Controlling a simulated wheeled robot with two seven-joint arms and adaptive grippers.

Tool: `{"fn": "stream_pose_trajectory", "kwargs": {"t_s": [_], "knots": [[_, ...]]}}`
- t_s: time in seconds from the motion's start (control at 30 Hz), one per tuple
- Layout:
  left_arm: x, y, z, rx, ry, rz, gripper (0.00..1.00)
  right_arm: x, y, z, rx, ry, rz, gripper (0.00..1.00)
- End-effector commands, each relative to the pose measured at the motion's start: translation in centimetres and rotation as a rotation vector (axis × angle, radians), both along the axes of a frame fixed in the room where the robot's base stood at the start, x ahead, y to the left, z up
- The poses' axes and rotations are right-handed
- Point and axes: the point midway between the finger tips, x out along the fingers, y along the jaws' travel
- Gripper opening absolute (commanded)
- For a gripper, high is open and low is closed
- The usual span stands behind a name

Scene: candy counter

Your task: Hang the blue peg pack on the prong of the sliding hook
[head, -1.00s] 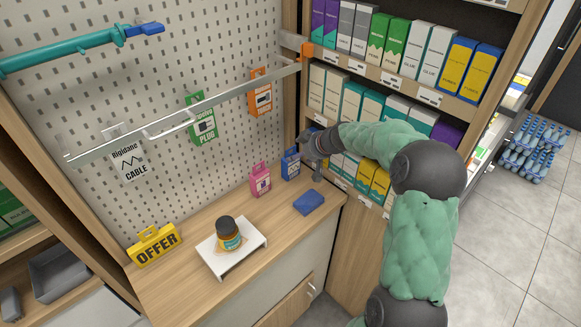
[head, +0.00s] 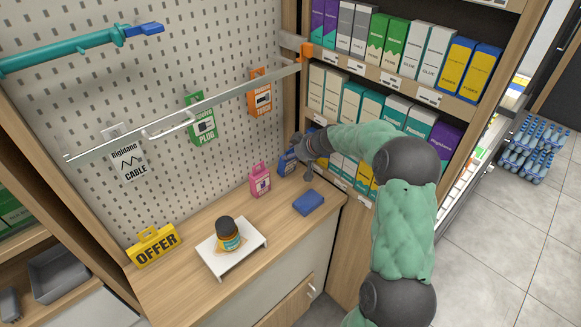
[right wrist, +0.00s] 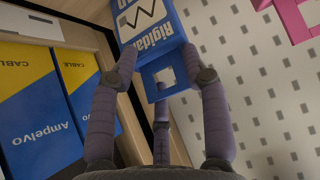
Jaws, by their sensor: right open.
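The blue peg pack (head: 286,162) stands on the wooden counter by the pegboard's right end, partly hidden by my right gripper (head: 303,158). In the right wrist view the pack (right wrist: 146,38) shows its white label and a blue hang tab with a square hole. The fingers of my right gripper (right wrist: 161,62) are open around the pack, on both sides near the tab; contact is not clear. A metal rail (head: 235,92) crosses in front of the pegboard. A pale sliding hook (head: 172,126) sits on it left of its middle. My left gripper is not in view.
A pink pack (head: 260,181) stands just left of the blue one. A blue block (head: 308,202), a white stand (head: 240,254) with a jar and a yellow OFFER sign (head: 153,246) are on the counter. Boxed shelves (head: 385,80) rise close on the right.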

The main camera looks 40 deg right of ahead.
Motion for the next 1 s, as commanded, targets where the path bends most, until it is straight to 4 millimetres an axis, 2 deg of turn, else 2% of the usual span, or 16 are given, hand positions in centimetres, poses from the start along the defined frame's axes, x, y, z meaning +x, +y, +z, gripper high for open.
{"fn": "stream_pose_trajectory", "kwargs": {"t_s": [0.03,0.07,0.67,0.87,1.0], "knots": [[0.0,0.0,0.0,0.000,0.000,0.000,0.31,-0.1,0.2,-0.4,0.004,0.006,0.001,0.07],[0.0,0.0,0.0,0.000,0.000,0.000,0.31,-0.1,0.2,-0.4,0.005,0.006,0.002,0.00],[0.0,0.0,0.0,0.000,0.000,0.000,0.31,0.0,-0.2,0.1,-0.002,-0.001,-0.004,0.00],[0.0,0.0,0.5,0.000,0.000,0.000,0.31,0.0,-0.3,1.6,-0.006,-0.005,-0.005,0.00],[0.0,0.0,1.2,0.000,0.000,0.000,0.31,0.1,-0.3,3.6,-0.007,-0.006,-0.005,0.00]]}}
